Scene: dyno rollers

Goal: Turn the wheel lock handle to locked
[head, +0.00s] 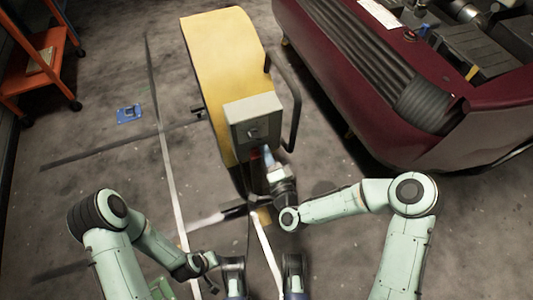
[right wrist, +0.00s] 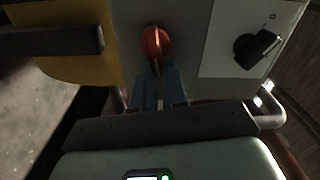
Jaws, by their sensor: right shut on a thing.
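The wheel lock handle shows in the right wrist view as a red handle (right wrist: 155,42) on the pale face of a grey box (head: 254,110). The box is mounted on the end of a yellow curved housing (head: 222,45). My right gripper (right wrist: 158,78) is shut on the red handle, with its bluish fingers at the handle's lower part. In the head view my right gripper (head: 268,160) reaches up to just below the box, and the handle is mostly hidden there. My left gripper (head: 208,270) is low in the head view, away from the box; its fingers are unclear.
A black knob (right wrist: 257,48) sits on a white plate right of the red handle. A black bar (head: 290,105) curves along the housing's right side. A dark red car body (head: 370,80) stands at right, an orange cart (head: 40,60) at upper left. Floor at left is mostly clear.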

